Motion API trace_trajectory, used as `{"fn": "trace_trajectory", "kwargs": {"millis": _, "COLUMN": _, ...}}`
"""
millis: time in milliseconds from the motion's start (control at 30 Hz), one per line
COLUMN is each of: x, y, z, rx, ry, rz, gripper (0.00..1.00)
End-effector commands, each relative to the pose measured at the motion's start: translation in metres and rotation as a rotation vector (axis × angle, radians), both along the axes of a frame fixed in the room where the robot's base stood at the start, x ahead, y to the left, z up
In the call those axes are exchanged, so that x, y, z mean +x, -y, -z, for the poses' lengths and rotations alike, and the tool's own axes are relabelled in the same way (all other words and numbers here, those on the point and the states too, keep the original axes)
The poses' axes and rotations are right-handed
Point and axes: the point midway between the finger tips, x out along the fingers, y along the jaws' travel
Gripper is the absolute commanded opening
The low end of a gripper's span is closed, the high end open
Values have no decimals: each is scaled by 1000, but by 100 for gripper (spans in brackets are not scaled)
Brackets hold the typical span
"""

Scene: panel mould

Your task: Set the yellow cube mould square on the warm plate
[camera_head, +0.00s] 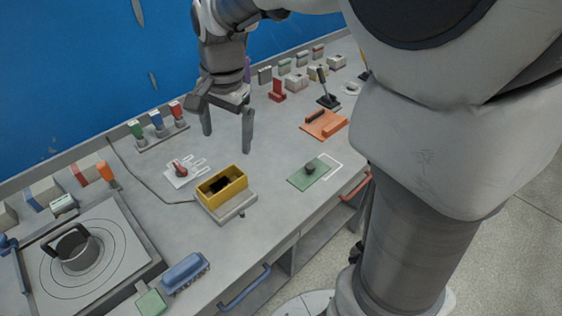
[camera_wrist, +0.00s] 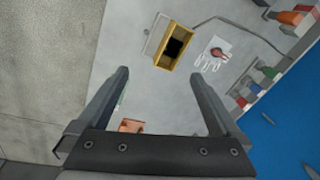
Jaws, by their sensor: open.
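The yellow cube mould (camera_head: 228,194) is an open-topped yellow box with a dark patch inside. It rests at least partly on the grey warm plate (camera_head: 238,207). A strip of plate shows bare along the mould's front side, so the mould sits off-centre towards the back. In the wrist view the mould (camera_wrist: 164,61) also leaves a strip of the plate (camera_wrist: 153,38) bare on its left.
A red-handled tool (camera_head: 180,169) lies just left of the mould. A green plate with a dark knob (camera_head: 312,172) lies to the right, an orange block (camera_head: 324,124) behind it. A cable (camera_head: 150,187) runs left from the plate. A blue block (camera_head: 185,273) sits near the front edge.

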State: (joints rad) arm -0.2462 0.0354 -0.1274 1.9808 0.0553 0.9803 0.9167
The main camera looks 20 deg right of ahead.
Motion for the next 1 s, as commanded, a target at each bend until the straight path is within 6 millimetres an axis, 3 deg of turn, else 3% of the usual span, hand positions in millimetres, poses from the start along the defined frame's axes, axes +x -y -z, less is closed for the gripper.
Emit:
{"fn": "trace_trajectory", "kwargs": {"millis": 100, "x": -32, "y": 15, "z": -22, "rx": -13, "ry": 76, "rz": -134, "gripper": 100}}
{"fn": "trace_trajectory", "kwargs": {"millis": 300, "x": -84, "y": 33, "z": -44, "rx": -80, "ry": 194, "rz": -370, "gripper": 100}}
{"fn": "trace_trajectory", "kwargs": {"millis": 600, "x": -151, "y": 53, "z": -46, "rx": -241, "ry": 325, "rz": -671, "gripper": 100}}
{"fn": "trace_trajectory", "kwargs": {"millis": 800, "x": -169, "y": 58, "z": -42, "rx": -307, "ry": 354, "rz": -764, "gripper": 100}}
{"fn": "trace_trajectory", "kwargs": {"millis": 1000, "x": -171, "y": 58, "z": -40, "rx": -314, "ry": 355, "rz": -777, "gripper": 100}}
